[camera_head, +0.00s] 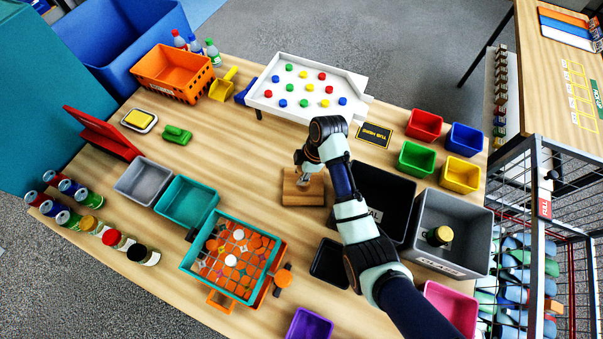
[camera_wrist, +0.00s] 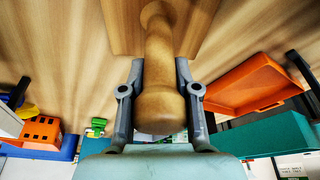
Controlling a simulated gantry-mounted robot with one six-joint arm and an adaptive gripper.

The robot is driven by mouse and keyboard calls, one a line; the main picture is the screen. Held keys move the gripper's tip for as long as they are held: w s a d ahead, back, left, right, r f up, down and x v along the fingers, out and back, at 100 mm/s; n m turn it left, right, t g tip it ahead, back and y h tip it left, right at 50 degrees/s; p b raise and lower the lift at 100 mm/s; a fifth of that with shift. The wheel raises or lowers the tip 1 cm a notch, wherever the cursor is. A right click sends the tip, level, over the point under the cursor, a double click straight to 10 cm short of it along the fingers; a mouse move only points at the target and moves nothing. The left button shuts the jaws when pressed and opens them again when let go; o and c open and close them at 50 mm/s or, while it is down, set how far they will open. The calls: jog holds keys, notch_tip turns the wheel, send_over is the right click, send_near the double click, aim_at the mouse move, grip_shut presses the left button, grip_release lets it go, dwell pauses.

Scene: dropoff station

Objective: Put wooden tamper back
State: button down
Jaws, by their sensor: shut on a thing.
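The wooden tamper (camera_wrist: 160,100) is a thick turned handle, upright in the middle of the wrist view. My gripper (camera_wrist: 159,75) is shut on it, one finger on each side. Beyond the handle's far end is a flat, square wooden piece (camera_wrist: 205,22); I cannot tell whether it is the tamper's own foot or a separate stand. In the head view the square wooden piece (camera_head: 296,195) is at the middle of the table, directly under my gripper (camera_head: 303,178). Gripper and arm hide most of the handle there.
A black bin (camera_head: 386,186) and a grey bin (camera_head: 450,225) stand right of the wood. A white tray (camera_head: 310,75) with colored discs is behind. A teal crate (camera_head: 195,272) of orange parts is front left. The table just left of the wood is clear.

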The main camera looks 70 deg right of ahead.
jog(key=shift+f, duration=0.1)
jog(key=c, duration=0.8)
grip_release()
jog(key=shift+c, duration=0.2)
jog(key=p+v, duration=0.5)
jog(key=v, duration=0.7)
jog(key=shift+r, duration=0.2)
jog(key=shift+w, duration=0.15)
